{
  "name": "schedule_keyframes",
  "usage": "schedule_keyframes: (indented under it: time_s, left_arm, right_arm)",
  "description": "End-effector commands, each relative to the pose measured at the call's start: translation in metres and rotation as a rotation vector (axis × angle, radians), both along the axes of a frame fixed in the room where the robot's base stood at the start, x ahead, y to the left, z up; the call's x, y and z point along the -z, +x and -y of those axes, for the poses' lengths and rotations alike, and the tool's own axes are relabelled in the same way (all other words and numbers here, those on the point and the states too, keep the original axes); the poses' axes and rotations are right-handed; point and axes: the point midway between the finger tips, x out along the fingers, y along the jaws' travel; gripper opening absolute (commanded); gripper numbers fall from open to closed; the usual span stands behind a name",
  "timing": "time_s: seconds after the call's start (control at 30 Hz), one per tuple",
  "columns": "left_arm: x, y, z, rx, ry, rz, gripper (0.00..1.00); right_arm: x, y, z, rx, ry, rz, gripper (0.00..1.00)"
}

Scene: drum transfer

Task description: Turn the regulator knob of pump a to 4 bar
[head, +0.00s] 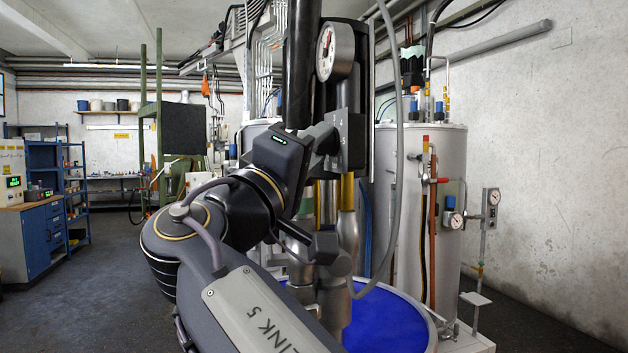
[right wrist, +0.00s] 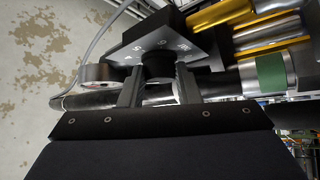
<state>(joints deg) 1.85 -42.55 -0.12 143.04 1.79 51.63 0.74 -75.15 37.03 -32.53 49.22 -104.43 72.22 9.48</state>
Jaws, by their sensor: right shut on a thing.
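My right gripper (head: 322,150) reaches up to the pump's regulator in the head view. In the right wrist view its two fingers (right wrist: 158,90) are shut on the dark round regulator knob (right wrist: 158,66), one on each side. Behind the knob is a dark scale plate (right wrist: 188,45) with white numbers, seen upside down; it also shows in the head view (head: 353,150) with a 4 near its upper edge. The knob is hidden by the gripper in the head view, and I cannot tell its setting. A round pressure gauge (head: 336,50) sits above; its reading is too small. My left gripper is out of view.
Steel and brass pump tubes (head: 347,225) stand below the regulator over a blue drum top (head: 390,322). A grey hose (head: 399,150) hangs close on the right. A white tank (head: 450,180) stands behind. Open floor lies at the left.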

Motion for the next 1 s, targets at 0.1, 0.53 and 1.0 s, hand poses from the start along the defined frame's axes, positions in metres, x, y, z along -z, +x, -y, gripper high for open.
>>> schedule_keyframes:
  time_s: [0.1, 0.53, 1.0]
  left_arm:
    - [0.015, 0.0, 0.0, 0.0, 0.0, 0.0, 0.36]
    - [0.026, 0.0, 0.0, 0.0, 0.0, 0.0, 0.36]
    - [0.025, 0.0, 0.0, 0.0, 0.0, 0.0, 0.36]
  right_arm:
    - [0.006, 0.001, -0.001, 0.001, 0.019, 0.058, 0.07]
    - [0.003, 0.002, -0.001, 0.001, 0.049, 0.145, 0.07]
    - [0.002, 0.002, -0.001, 0.0, 0.049, 0.146, 0.49]
